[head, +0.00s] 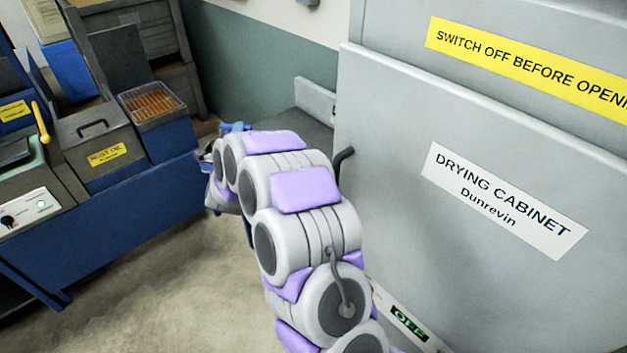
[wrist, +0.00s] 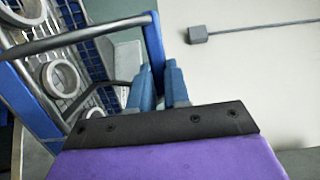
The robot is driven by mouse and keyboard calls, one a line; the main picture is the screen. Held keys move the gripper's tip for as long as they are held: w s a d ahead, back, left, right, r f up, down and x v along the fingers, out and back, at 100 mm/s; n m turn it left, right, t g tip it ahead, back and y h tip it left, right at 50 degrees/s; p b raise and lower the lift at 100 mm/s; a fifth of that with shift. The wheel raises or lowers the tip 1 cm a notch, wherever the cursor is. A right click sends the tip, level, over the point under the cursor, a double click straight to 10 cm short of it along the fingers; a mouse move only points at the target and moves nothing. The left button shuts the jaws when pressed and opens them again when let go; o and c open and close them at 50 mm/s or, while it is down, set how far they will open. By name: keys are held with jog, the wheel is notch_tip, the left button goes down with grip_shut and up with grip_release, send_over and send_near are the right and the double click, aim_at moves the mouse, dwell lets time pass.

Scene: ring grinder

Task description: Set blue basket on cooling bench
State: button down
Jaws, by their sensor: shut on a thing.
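The blue basket (wrist: 22,100) fills the left of the wrist view, tilted in the picture, with a blue frame, wire mesh and a grey bar. Pale rings (wrist: 62,77) lie in it. My gripper (wrist: 158,75) has its two blue fingers closed at the basket's blue upright near the bar's end. In the head view my arm hides most of the gripper, and only small blue parts show past it. A dark grey bench top (head: 302,127) lies behind my arm, left of the cabinet; I cannot tell for certain that it is the cooling bench.
A drying cabinet (head: 440,110) stands close on the right, with a dark handle (head: 343,160) beside my arm. A blue workstation (head: 110,215) with a lidded box (head: 103,145) and a mesh-topped bin (head: 152,104) stands left. Bare floor (head: 165,290) lies between.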

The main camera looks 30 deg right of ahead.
jog(key=s+d+f+m+g+h, duration=0.1)
jog(key=d+f+g+h, duration=0.1)
jog(key=d, duration=0.1)
jog(key=s+d+f+m+g+h, duration=0.2)
jog(key=d+f, duration=0.1)
jog(key=s+d+f+m+g+h, duration=0.1)
jog(key=s+d+f+m+h, duration=0.1)
jog(key=d+f, duration=0.1)
jog(key=shift+s+f+g, duration=0.2)
jog(key=shift+f+g, duration=0.05)
jog(key=shift+g, duration=0.15)
jog(key=s+d+f+m+g+h, duration=0.1)
jog(key=s+f+m+g+h, duration=0.1)
jog(key=s+f+m+g, duration=0.3)
jog(key=w+d+f+b, duration=0.1)
jog(key=w+d+f, duration=0.1)
jog(key=w+d, duration=0.2)
jog(key=w+d+f+n+b, duration=0.1)
jog(key=w+d, duration=0.3)
jog(key=d, duration=0.6)
jog(key=shift+f+t+b, duration=0.4)
jog(key=shift+f+b, duration=0.15)
jog(key=shift+b, duration=0.05)
jog(key=c, duration=1.1)
grip_release()
jog(key=shift+n, duration=0.3)
jog(key=shift+a, duration=0.15)
